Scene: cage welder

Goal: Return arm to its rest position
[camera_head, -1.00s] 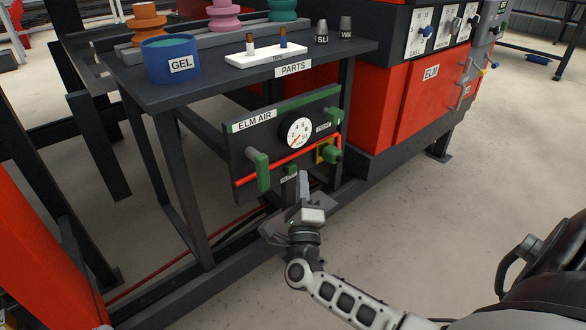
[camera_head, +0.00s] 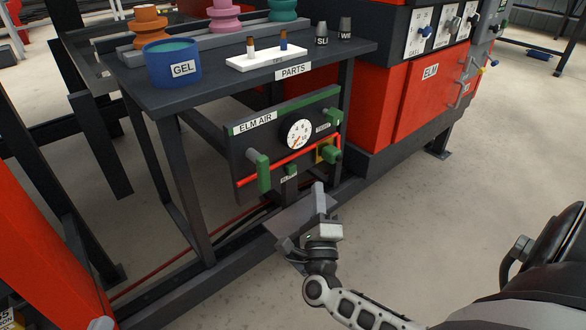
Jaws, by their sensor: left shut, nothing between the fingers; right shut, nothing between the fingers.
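The panel has a round gauge (camera_head: 298,134), a large green lever (camera_head: 263,173) hanging down at left, green handles at right (camera_head: 328,153) and a small green knob (camera_head: 290,169) at the bottom.
A dark table (camera_head: 220,84) above the panel bears a blue GEL tub (camera_head: 172,66), a white holder (camera_head: 266,61) and spools. Its legs and a low frame rail (camera_head: 240,247) stand near the gripper. A red ELM cabinet (camera_head: 400,110) is behind. Floor at right (camera_head: 430,220) is clear.

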